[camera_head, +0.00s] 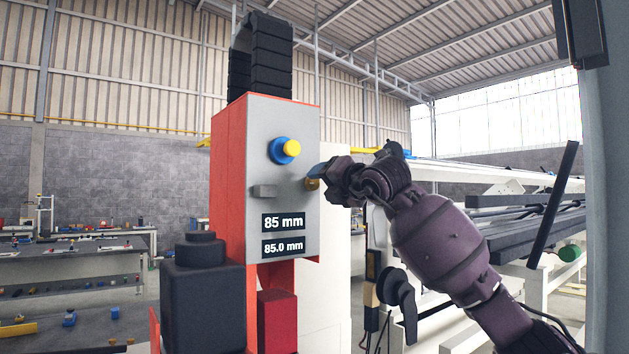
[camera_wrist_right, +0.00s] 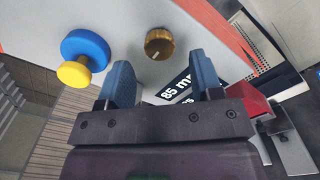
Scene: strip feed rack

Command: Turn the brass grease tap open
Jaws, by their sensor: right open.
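The brass grease tap (camera_wrist_right: 159,43) is a round ribbed knob on the grey panel (camera_wrist_right: 210,20). In the head view the tap (camera_head: 312,184) shows as a small brass piece at the panel's right edge, partly hidden by my gripper. My right gripper (camera_wrist_right: 162,78) is open and empty. Its two blue fingers point toward the panel, with the tap just beyond and between their tips; I see no contact. In the head view my right gripper (camera_head: 321,171) comes in from the right beside the tap. My left gripper is not in view.
A rack with long bars (camera_head: 510,220) stands at the right.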

